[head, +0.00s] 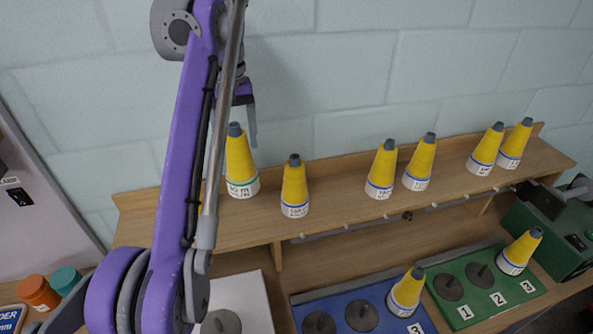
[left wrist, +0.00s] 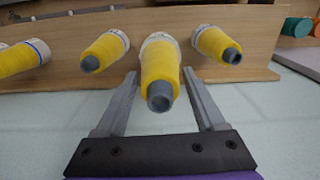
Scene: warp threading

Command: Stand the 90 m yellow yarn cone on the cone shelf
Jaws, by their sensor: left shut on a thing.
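The yellow yarn cone with a green band and a label that seems to read 90 M (head: 240,160) is upright at the left part of the wooden cone shelf (head: 340,200). Its base is at the shelf board; I cannot tell whether it touches. My left gripper (head: 247,125) reaches down over this cone from above. In the left wrist view the cone (left wrist: 160,75) sits between the two fingers of my left gripper (left wrist: 160,85), which is shut on it. The arm hides part of the gripper in the head view. My right gripper is not in view.
A neighbouring cone (head: 295,185) stands close on the right; another (left wrist: 213,43) shows on the other side in the left wrist view. Several more cones stand further right on the shelf. Below are a blue mat (head: 345,297) and a green mat (head: 462,317), each bearing a cone.

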